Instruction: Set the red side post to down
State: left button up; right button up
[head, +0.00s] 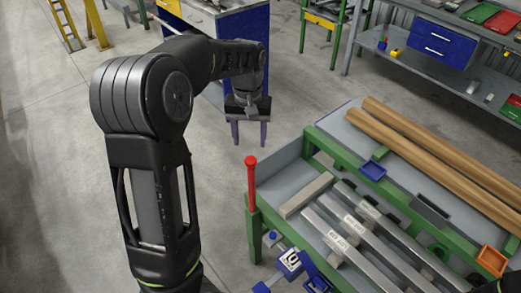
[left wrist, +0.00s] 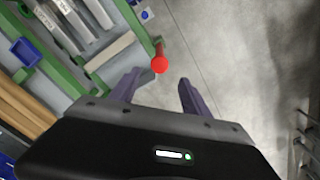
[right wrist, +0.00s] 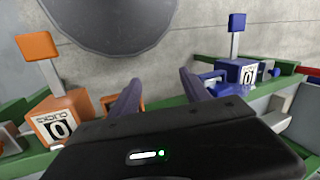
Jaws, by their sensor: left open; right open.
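The red side post (head: 251,178) stands upright at the left corner of the green-framed runout table (head: 284,178). In the left wrist view its round red top (left wrist: 159,65) shows beyond and between the fingertips, apart from them. My left gripper (head: 249,132) is open and empty, out past the table's far left corner, with its fingers pointing down; it also shows in the left wrist view (left wrist: 158,80). My right gripper (right wrist: 160,82) is open and empty in the right wrist view, with an orange unit to its left and a blue unit to its right.
Metal bars (head: 352,232) and brown tubes (head: 440,150) lie on the table. A blue clicker unit (head: 291,262) sits at its near edge; an orange one (right wrist: 60,118) shows in the right wrist view. Bare floor (head: 50,180) lies left of the post.

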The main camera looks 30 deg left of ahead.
aim_at(251, 160)
pick_arm(q)
jog(key=shift+f+p, duration=0.75)
jog(key=shift+f, duration=3.25)
grip_shut()
